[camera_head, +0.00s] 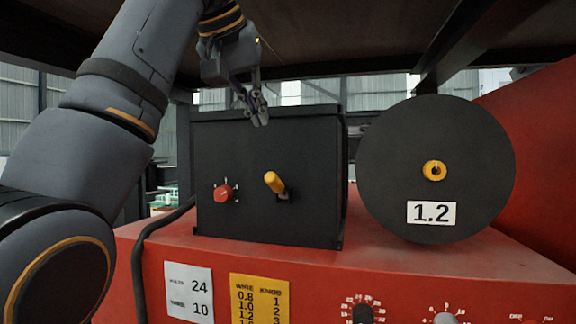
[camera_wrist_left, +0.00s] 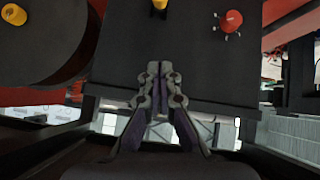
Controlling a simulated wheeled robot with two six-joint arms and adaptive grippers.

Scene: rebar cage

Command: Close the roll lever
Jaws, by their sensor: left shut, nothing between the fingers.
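The roll lever is most likely the yellow-handled lever (camera_head: 274,182) on the front of the black box (camera_head: 235,150). Its handle leans up and to the left from a dark slot. In the left wrist view the yellow handle (camera_wrist_left: 160,4) shows at the top edge, partly cut off. My left gripper (camera_head: 260,118) is above the lever, near the box's top edge, with its fingers pointing down. It is shut and empty, apart from the lever. It also shows in the left wrist view (camera_wrist_left: 160,72). My right gripper is in neither view.
A red knob (camera_head: 223,193) sits left of the lever. A black disc (camera_head: 400,165) marked 1.2 stands to the right. The box rests on a red machine (camera_head: 230,258) with labels and dials. A dark beam (camera_head: 340,68) runs overhead. A black cable (camera_head: 140,262) hangs at the left.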

